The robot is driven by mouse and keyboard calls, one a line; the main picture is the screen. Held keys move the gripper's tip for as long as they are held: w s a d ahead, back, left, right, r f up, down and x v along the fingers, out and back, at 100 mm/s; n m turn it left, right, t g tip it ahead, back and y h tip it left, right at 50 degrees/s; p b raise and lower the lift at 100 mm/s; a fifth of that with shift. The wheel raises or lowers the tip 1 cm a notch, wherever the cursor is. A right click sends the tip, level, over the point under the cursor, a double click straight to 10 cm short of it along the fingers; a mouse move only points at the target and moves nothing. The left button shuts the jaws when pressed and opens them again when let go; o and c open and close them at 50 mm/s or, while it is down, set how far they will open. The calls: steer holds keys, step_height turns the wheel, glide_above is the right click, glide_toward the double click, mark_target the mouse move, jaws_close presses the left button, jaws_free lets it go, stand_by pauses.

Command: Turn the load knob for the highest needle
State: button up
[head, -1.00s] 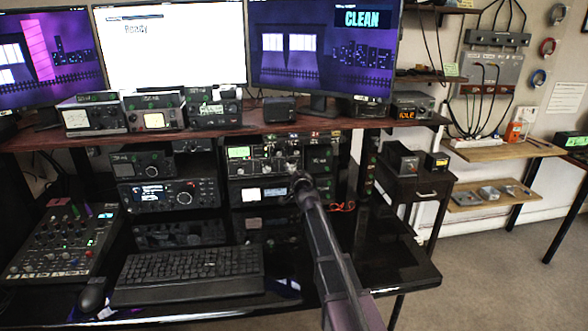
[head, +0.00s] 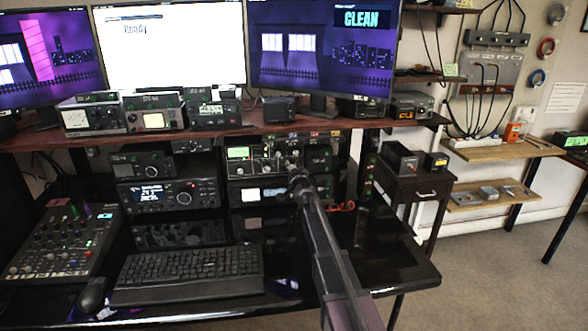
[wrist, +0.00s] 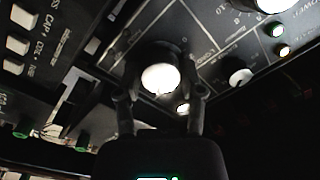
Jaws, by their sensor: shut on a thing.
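In the wrist view, the fingers of my gripper (wrist: 160,104) stand on both sides of a large knob (wrist: 160,78) with a bright pale cap and are shut on it. Small lettering beside it looks like "LOAD", but it is blurred. In the head view, my gripper (head: 296,172) reaches the front of the tuner (head: 265,167) on the shelf under the desk top. My arm hides part of that front. A green-lit meter (head: 238,153) shows at the tuner's left; its needle is too small to read.
A smaller white knob (wrist: 240,77) sits right of the held one, with lit indicators (wrist: 283,50) beyond. Pale buttons (wrist: 17,45) are at the left. Other radios (head: 168,193), a keyboard (head: 188,275) and a mixer (head: 62,242) stand around. The desk's front right is clear.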

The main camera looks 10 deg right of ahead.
steer(key=shift+d, duration=0.15)
steer(key=shift+m, duration=0.4)
steer(key=shift+m+b, duration=0.3)
steer(key=shift+m, duration=2.2)
steer(key=shift+a, duration=0.2)
steer(key=o, duration=1.2)
steer(key=shift+w+f, duration=0.1)
steer(key=shift+c, duration=0.2)
